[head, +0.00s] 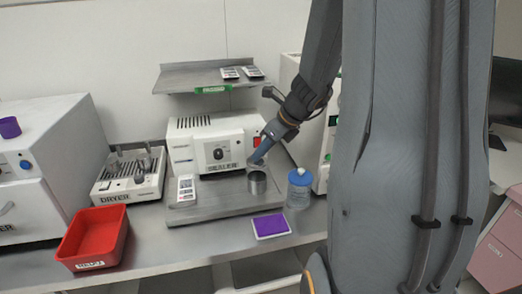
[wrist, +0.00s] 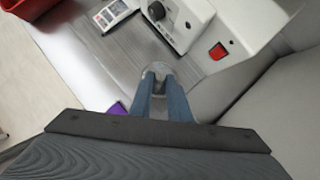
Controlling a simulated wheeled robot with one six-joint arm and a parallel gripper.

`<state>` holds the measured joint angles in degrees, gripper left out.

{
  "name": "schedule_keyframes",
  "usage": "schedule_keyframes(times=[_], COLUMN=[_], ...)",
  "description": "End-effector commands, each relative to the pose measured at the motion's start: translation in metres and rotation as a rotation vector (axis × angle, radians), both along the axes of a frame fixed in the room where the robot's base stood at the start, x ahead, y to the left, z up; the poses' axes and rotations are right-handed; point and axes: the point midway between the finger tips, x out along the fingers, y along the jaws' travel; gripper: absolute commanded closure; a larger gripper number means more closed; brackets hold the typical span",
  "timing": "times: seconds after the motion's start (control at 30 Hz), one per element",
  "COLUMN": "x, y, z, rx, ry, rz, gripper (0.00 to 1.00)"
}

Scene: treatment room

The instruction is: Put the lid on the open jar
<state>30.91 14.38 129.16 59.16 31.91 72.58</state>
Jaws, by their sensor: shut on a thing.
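The open jar (head: 257,184) is a small metal cylinder standing on the grey metal platform in front of the sealer; its dark top faces up. My gripper (head: 255,158) points down just above the jar. It is shut on a small grey piece, seemingly the lid (head: 256,165), close over the jar's mouth. In the wrist view my gripper (wrist: 160,75) shows as two blue-grey fingers with a pale round shape between and beyond their tips. The fingers hide much of it, so I cannot tell lid from jar there, nor whether lid and jar touch.
The white sealer (head: 215,145) stands behind the jar, under a shelf (head: 185,80). A purple pad (head: 271,226) lies in front. A red bin (head: 92,238) and the dryer (head: 130,175) are to the left.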

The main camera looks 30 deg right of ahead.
Motion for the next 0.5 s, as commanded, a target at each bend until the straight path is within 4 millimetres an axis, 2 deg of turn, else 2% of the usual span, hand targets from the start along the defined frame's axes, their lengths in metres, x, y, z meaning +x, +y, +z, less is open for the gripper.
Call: schedule_keyframes(times=[0.5], x=[0.001], y=[0.001], z=[-0.044], rx=[0.0], ry=[0.0], rz=[0.001], gripper=[1.0])
